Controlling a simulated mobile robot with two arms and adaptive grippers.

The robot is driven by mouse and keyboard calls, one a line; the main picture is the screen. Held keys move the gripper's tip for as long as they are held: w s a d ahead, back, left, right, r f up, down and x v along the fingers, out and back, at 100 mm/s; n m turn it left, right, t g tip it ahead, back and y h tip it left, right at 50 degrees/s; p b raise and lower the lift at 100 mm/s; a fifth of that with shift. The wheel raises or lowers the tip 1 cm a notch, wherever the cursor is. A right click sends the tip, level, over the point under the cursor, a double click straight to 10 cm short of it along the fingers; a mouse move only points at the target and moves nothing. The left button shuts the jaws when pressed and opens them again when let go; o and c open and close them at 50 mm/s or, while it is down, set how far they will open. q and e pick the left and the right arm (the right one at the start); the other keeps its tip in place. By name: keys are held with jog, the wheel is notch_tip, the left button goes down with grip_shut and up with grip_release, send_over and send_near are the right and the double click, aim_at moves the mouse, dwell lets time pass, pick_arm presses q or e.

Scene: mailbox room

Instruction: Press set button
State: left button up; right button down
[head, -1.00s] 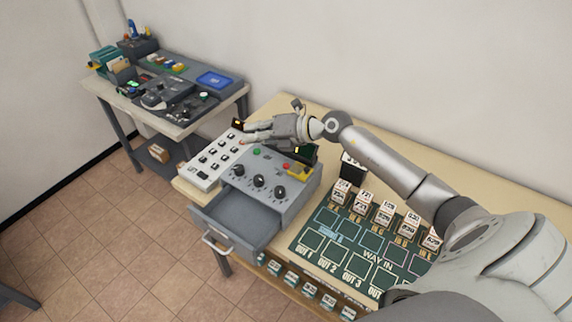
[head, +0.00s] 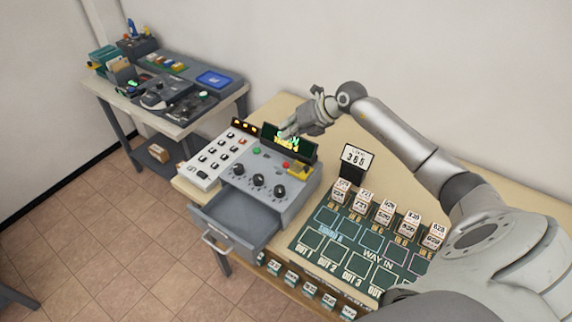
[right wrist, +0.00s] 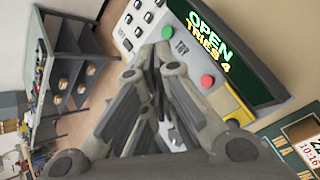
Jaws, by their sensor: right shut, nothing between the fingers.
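The grey control console (head: 245,186) stands on the right-hand table with a green button (head: 256,151) and a red button (head: 284,166). The dark display (right wrist: 228,55) reads "OPEN TRIES 4". My right gripper (head: 285,134) is shut and empty, above the console's back edge, covering part of the display. In the right wrist view its fingertips (right wrist: 152,50) appear near the green button. My left gripper is out of view.
A white keypad (head: 215,157) adjoins the console on the left. The console's grey drawer (head: 238,222) hangs open in front, empty. A dark green board (head: 318,243) with numbered blocks and a "365" sign (head: 355,159) stand to the right. Another equipment table (head: 120,95) is behind left.

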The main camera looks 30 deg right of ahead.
aim_at(288, 163)
notch_tip(288, 163, down, 8)
jog(key=b, duration=0.5)
jog(key=shift+f, duration=0.1)
jog(key=shift+f+b, duration=0.15)
jog(key=shift+b, duration=0.15)
dwell(0.9)
jog(key=shift+f, duration=0.3)
jog(key=shift+s+f+b, duration=0.1)
jog(key=shift+f+b, duration=0.5)
dwell(0.8)
jog(key=shift+r, duration=0.15)
jog(key=shift+r+p, duration=0.65)
jog(key=shift+r, duration=0.15)
